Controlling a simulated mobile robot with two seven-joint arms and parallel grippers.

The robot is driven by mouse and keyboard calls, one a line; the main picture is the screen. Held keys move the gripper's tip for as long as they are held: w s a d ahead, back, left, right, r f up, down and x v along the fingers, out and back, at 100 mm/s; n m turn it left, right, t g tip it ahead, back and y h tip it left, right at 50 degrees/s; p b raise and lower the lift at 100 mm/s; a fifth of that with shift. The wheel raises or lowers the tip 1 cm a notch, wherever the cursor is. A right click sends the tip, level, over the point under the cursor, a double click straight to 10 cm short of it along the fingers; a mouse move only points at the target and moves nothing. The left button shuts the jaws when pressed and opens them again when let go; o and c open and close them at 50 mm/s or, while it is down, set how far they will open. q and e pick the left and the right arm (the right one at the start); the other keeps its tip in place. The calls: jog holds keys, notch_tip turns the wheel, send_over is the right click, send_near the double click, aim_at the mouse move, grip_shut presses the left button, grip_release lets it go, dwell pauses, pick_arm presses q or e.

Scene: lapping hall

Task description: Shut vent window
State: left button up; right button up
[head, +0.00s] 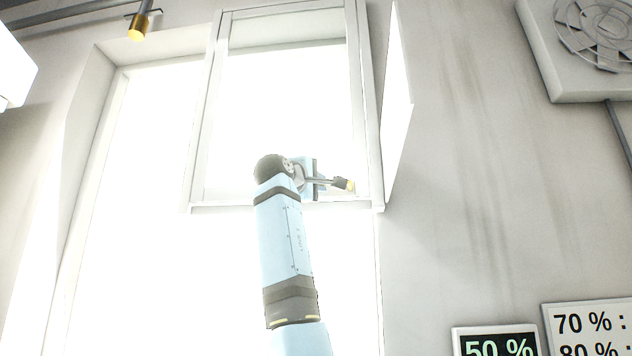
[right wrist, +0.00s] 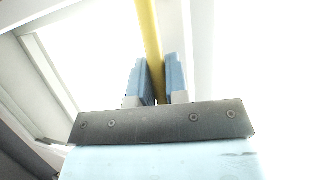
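The vent window opening has a white frame (head: 212,100) and stands bright in the upper middle of the head view. A white pane (head: 397,105) stands out at an angle from the right side of the frame, so the vent is open. My right gripper (head: 316,181) is at the lower right part of the opening. A handle with a dark, yellow-tipped end (head: 345,185) sticks out just right of it. In the right wrist view a yellow bar (right wrist: 149,40) runs between my two close blue fingers (right wrist: 157,80) and fills their gap. My left gripper is out of view.
A tall bright window lies below and left of the vent. A boxed fan (head: 600,35) with a pipe is on the wall at the upper right. Two number signs (head: 497,342) are at the lower right. A brass-tipped fitting (head: 139,25) hangs at the upper left.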

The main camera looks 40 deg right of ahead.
jog(key=o, duration=0.3)
jog(key=shift+d+r, duration=0.15)
jog(key=shift+d, duration=0.05)
jog(key=shift+o, duration=0.6)
jog(key=shift+w+d+f, duration=0.25)
jog(key=shift+s+a, duration=0.1)
jog(key=shift+a, duration=0.15)
jog(key=b+v, duration=0.4)
jog(key=v, duration=0.9)
jog(key=shift+a, duration=0.35)
jog(key=shift+f, duration=0.1)
